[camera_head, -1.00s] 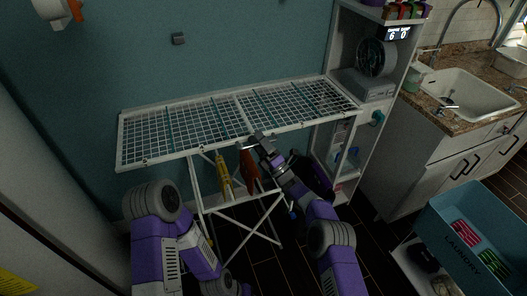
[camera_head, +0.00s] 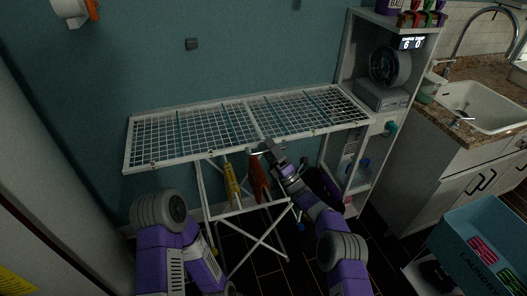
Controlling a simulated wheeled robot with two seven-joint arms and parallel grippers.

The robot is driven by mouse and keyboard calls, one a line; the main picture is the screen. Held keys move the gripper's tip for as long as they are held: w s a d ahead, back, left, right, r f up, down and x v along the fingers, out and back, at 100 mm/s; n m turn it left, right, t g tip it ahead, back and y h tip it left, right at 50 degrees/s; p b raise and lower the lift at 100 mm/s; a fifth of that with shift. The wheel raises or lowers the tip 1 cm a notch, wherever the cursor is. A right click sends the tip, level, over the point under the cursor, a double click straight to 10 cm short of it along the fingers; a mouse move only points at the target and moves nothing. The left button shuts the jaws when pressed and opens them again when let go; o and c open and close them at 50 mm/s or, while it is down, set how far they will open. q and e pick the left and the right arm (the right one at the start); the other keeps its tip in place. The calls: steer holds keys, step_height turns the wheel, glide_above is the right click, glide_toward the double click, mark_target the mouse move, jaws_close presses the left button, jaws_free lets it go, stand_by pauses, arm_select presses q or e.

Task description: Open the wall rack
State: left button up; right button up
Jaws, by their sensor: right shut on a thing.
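The wall rack (camera_head: 205,128) is a white wire-grid panel folded down from the teal wall, standing out almost flat, with white frame bars below it. My right gripper (camera_head: 262,150) is at the middle of the rack's front edge and is shut on that edge. The fingertips are small and partly hidden by the gripper body. My left arm shows at the lower left, but its gripper is not visible.
A yellow item (camera_head: 231,185) and a red-orange item (camera_head: 258,178) hang below the rack. A white shelf unit (camera_head: 345,60) stands right of it, then a sink (camera_head: 475,105). A blue laundry basket (camera_head: 490,235) is at the lower right.

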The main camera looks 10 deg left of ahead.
step_height(320, 180, down, 6)
steer(key=d+h+b, duration=0.1)
steer(key=d, duration=0.1)
steer(key=shift+d+m+b, duration=0.25)
steer(key=shift+m+b, duration=0.05)
steer(key=shift+m, duration=0.1)
steer(key=d, duration=0.1)
steer(key=s+d, duration=0.1)
steer(key=b, duration=0.1)
steer(key=shift+s+d+r+t, duration=0.2)
steer(key=shift+d+r+t, duration=0.1)
steer(key=shift+d, duration=0.1)
steer(key=c, duration=0.9)
arm_select(q)
steer(key=x, duration=0.2)
steer(key=b+x, duration=0.1)
steer(key=x, duration=0.1)
steer(key=shift+s+a+f, duration=0.15)
steer(key=shift+s+f, duration=0.05)
steer(key=shift+s, duration=0.2)
arm_select(e)
steer(key=shift+w+a+f+y, duration=0.25)
steer(key=shift+a+f+y, duration=0.1)
steer(key=shift+f, duration=0.2)
steer(key=shift+c, duration=0.2)
arm_select(q)
steer(key=shift+f+b, duration=0.45)
steer(key=shift+b, duration=0.25)
arm_select(e)
steer(key=shift+d, duration=0.1)
